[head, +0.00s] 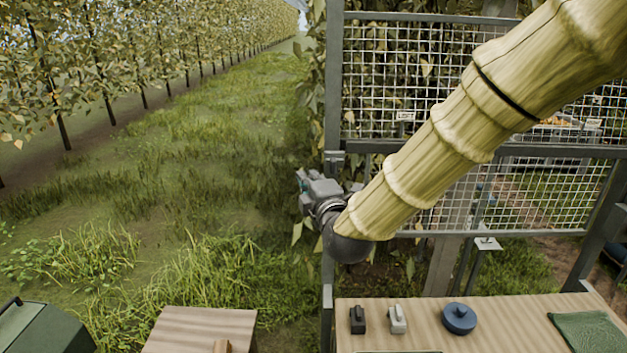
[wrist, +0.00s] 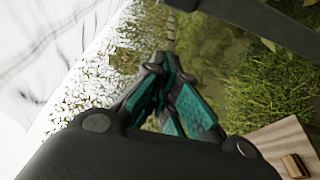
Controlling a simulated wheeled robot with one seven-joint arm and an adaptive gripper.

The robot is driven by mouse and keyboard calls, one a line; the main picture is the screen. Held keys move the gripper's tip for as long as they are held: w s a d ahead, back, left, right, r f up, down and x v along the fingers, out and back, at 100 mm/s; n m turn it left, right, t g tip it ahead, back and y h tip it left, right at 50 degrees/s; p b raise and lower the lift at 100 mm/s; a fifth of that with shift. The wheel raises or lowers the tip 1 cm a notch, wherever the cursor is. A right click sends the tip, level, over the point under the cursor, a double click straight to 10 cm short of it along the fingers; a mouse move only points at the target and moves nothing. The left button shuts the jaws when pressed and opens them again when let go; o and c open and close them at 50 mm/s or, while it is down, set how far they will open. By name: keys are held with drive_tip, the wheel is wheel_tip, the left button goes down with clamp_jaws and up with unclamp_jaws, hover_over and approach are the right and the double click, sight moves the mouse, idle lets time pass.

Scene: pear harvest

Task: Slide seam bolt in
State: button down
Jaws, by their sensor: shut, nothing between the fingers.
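A grey metal frame with an upper mesh panel (head: 430,75) and a lower mesh panel (head: 540,195) stands ahead; a horizontal rail (head: 570,151) marks the seam between them. A small grey fitting (head: 333,160) sits on the left post at seam height; I cannot tell whether it is the bolt. My gripper (head: 302,178) is just left of that post, partly hidden by its own wrist. In the wrist view, its teal-padded fingers (wrist: 165,80) are closed together with nothing between them. A dark bar (wrist: 265,22) crosses above and right of the fingertips, apart from them.
A wooden table (head: 385,315) in front holds a black item (head: 357,320), a whitish item (head: 397,319), a blue round item (head: 459,318) and a green cloth (head: 588,333). A smaller wooden top (head: 200,330) and a green box (head: 40,328) stand left. Open grass lies left of the post.

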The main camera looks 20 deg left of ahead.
sight(335, 168)
drive_tip(key=w+p, duration=0.2)
drive_tip(key=w+d+p, duration=0.1)
drive_tip(key=w, duration=0.1)
drive_tip(key=shift+w+d+p, duration=0.1)
drive_tip(key=shift+w+p, duration=0.2)
drive_tip(key=shift+p, duration=0.1)
drive_tip(key=shift+d, duration=0.2)
idle(0.3)
drive_tip(key=shift+w+d+b, duration=0.3)
drive_tip(key=shift+d+b, duration=0.2)
drive_tip(key=shift+d, duration=0.45)
drive_tip(key=shift+w+d+b, duration=0.25)
drive_tip(key=shift+d+b, duration=0.2)
drive_tip(key=shift+d, duration=0.55)
